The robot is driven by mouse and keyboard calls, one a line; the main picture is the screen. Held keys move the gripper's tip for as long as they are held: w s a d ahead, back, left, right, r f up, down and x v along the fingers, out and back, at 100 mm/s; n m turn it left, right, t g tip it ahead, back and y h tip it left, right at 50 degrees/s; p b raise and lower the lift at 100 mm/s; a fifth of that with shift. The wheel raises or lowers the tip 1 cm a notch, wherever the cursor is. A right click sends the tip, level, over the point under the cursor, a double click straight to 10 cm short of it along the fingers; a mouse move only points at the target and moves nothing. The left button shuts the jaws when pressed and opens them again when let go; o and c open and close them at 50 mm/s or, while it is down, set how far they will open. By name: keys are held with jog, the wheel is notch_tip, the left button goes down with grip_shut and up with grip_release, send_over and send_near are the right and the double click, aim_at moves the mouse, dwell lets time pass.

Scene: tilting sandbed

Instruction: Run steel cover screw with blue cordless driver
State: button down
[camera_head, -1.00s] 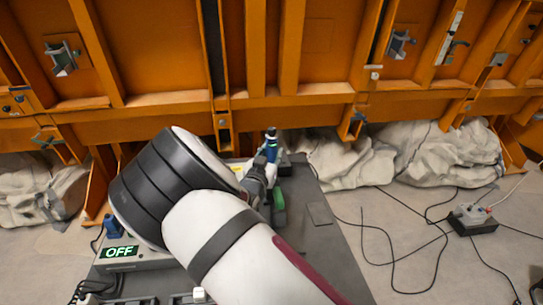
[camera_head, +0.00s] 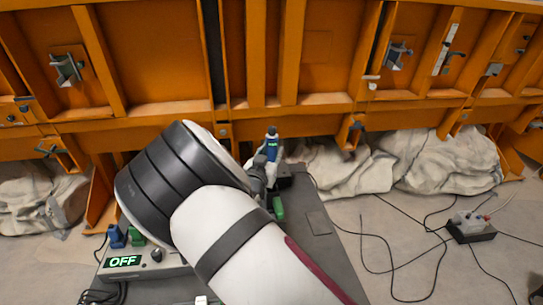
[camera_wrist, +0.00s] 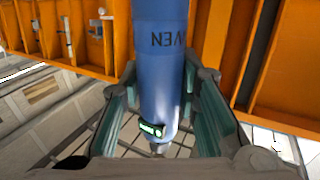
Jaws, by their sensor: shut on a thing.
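The blue cordless driver (camera_head: 272,148) stands about upright at the far end of the grey bench in the head view. In the wrist view it is a blue cylinder (camera_wrist: 160,65) with part of a dark label and a small green-lit display low on it. My gripper (camera_head: 263,166) is shut on the driver. In the wrist view its teal-padded fingers (camera_wrist: 158,100) lie on either side of the blue body. I cannot make out the steel cover screw in either view. My own arm hides much of the bench's left and middle.
The grey bench (camera_head: 318,222) carries a green item (camera_head: 278,208) near the driver. A control box (camera_head: 160,264) reading OFF sits at left, beside blue (camera_head: 117,237) and green items. An orange steel frame (camera_head: 325,55) closes off the back. Cables and a socket box (camera_head: 472,226) lie on the floor at right.

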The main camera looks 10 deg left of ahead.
aim_at(269, 147)
jog(key=shift+r+p, duration=0.6)
jog(key=shift+r, duration=0.85)
jog(key=shift+a, duration=0.1)
